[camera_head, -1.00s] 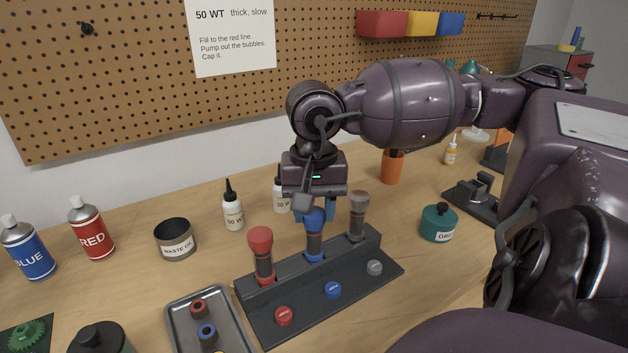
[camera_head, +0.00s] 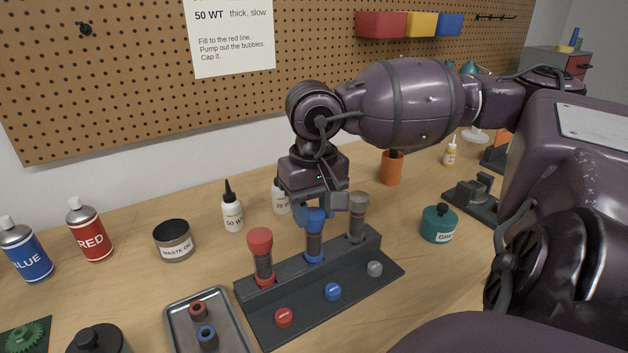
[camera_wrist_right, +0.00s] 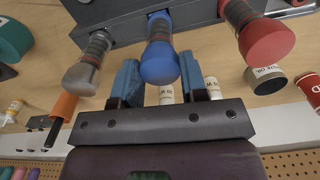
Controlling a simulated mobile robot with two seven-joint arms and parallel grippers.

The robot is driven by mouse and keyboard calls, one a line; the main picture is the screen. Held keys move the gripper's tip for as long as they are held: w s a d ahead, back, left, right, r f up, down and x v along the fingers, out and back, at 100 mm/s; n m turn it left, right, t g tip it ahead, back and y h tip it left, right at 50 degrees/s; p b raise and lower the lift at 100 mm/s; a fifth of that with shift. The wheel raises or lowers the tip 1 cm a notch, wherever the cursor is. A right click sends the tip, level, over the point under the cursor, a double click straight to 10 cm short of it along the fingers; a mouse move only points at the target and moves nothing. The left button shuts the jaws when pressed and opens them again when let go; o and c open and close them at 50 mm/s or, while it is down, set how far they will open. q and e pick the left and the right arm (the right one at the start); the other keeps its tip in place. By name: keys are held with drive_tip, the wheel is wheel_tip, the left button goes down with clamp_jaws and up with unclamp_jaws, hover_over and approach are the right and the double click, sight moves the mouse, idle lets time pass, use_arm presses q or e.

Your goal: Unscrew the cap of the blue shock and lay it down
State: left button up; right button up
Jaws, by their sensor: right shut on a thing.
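The blue shock (camera_head: 314,250) stands upright in the middle of the dark stand (camera_head: 262,325), with its blue cap (camera_head: 316,218) on top. My right gripper (camera_head: 319,208) is above the stand with its fingers around the cap. The fingers partly hide the cap in the head view. My left gripper is not in view.
A red-capped shock (camera_head: 261,255) and a grey-capped shock (camera_head: 357,217) flank the blue one closely. Red, blue (camera_head: 333,291) and grey discs sit on the stand's front. A metal tray (camera_head: 233,330) with small rings is at left. Bottles (camera_head: 232,210) stand behind. Bare table lies right of the stand.

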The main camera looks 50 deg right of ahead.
sight(313, 213)
drive_tip(key=n, duration=0.3)
drive_tip(key=shift+n, duration=0.4)
drive_tip(key=o, duration=1)
drive_tip(key=shift+r+p, duration=0.5)
drive_tip(key=shift+r, duration=2)
drive_tip(key=shift+c, duration=0.4)
